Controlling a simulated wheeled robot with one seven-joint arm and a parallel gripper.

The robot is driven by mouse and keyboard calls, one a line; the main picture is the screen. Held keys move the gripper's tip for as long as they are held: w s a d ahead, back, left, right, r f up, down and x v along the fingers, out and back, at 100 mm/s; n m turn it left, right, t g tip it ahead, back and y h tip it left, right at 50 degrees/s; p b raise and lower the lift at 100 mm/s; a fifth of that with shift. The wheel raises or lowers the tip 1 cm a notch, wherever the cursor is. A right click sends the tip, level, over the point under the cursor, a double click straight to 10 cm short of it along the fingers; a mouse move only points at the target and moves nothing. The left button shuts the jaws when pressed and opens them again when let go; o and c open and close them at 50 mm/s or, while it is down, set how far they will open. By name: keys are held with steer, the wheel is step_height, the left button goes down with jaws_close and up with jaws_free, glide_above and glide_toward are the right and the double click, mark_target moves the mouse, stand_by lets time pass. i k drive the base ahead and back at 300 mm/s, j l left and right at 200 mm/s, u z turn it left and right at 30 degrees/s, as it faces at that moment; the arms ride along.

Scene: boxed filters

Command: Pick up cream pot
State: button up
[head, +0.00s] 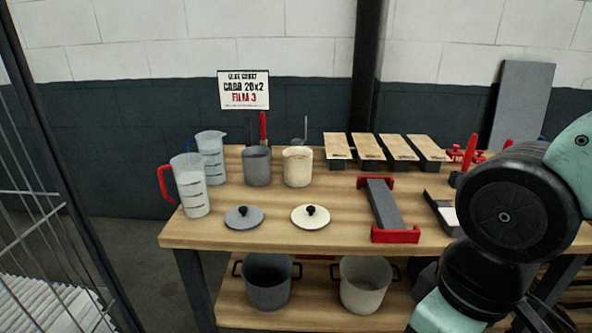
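The cream pot (298,169) stands upright on the wooden table, toward the back and left of the middle. A ladle-like handle rises from its top. A grey pot (257,168) of similar size stands close on its left, with a red-handled tool in or behind it. A cream lid (311,216) with a black knob lies on the table in front of the cream pot. My arm shows at the right of the head view, but my gripper is out of the picture.
A grey lid (243,217) lies beside the cream lid. Two measuring jugs (190,186) stand at the left. A red-ended grey block (383,205) and several wood-topped boxes (369,148) are to the right. A sign (243,90) stands behind. Larger pots (366,285) sit on the lower shelf.

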mark_target(297, 160)
steer(key=u, duration=0.4)
steer(key=i+l+u, duration=0.55)
steer(key=l+u, duration=0.15)
steer(key=l, duration=0.15)
steer(key=i+l, duration=0.15)
steer(key=l, duration=0.2)
steer(key=i+l, duration=0.15)
steer(key=l, duration=0.2)
steer(key=i+l+u, duration=0.1)
steer(key=l, duration=0.25)
steer(key=i, duration=0.05)
